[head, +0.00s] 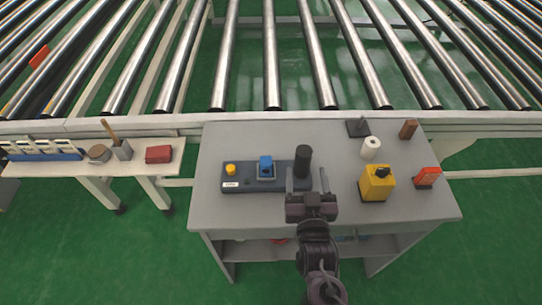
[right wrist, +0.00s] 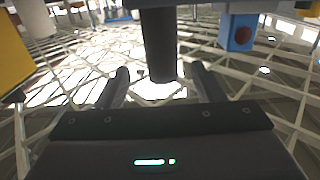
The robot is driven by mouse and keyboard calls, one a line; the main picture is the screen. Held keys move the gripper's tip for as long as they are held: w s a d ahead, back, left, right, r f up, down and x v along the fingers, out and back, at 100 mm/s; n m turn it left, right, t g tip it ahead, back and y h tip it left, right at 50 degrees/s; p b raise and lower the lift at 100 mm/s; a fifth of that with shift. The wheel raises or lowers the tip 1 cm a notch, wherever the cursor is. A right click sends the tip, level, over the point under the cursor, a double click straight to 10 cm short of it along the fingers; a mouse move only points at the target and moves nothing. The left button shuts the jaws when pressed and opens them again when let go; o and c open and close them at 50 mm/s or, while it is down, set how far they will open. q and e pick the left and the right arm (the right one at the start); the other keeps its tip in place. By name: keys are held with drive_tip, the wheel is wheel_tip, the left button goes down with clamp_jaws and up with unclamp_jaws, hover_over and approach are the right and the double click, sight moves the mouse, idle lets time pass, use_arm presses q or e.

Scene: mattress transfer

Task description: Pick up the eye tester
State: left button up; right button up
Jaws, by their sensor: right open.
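A black upright cylinder (head: 303,160), which appears to be the eye tester, stands at the right end of a dark grey tray (head: 246,187) on the grey table. In the right wrist view the black cylinder (right wrist: 158,45) shows ahead, at top centre. My right gripper (head: 306,178) is open at the near side of the cylinder, its fingers pointing toward it. In the right wrist view the two fingers lie to the left and right of the cylinder's lower end; contact cannot be told. My left gripper is not in view.
The tray also holds a blue block (head: 265,167) and a yellow knob (head: 230,169). A yellow box (head: 376,184), white roll (head: 370,148), red object (head: 427,177), brown block (head: 408,129) and black stand (head: 358,126) are to the right. Rollers (head: 272,60) run behind the table.

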sight(303, 148)
drive_tip(key=shift+w+r, duration=0.2)
drive_tip(key=shift+w, duration=0.7)
drive_tip(key=w+p, duration=0.1)
drive_tip(key=w, duration=0.1)
drive_tip(key=w+r, duration=0.1)
drive_tip(key=shift+w+a+r+p, duration=0.1)
drive_tip(key=shift+w+r+p, duration=0.1)
drive_tip(key=shift+w+p, duration=0.2)
drive_tip(key=shift+w+f, duration=0.25)
drive_tip(key=shift+w, duration=0.9)
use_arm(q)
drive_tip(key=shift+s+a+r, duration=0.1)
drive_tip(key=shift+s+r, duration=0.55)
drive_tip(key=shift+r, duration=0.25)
use_arm(e)
clamp_jaws()
drive_tip(key=shift+r, duration=0.1)
